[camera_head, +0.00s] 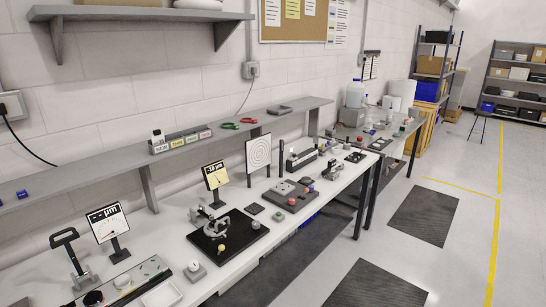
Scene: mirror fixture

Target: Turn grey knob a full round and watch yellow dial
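A yellow dial (215,175) on a dark stand is upright at the back of the near white workbench, with dark marks on its face too small to read. In front of it, a grey metal fixture (208,219) stands on a black base plate (205,243). A small grey block with a round grey top (195,268) sits left of the plate; I cannot tell whether this is the grey knob. Neither of my grippers is in view.
A white dial (107,222) and a black-handled stand (72,252) are at the left. A white target board (258,153), a grey plate with knobs (290,196) and more fixtures stand to the right. A shelf (110,163) runs above the bench. Floor right of the bench is open.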

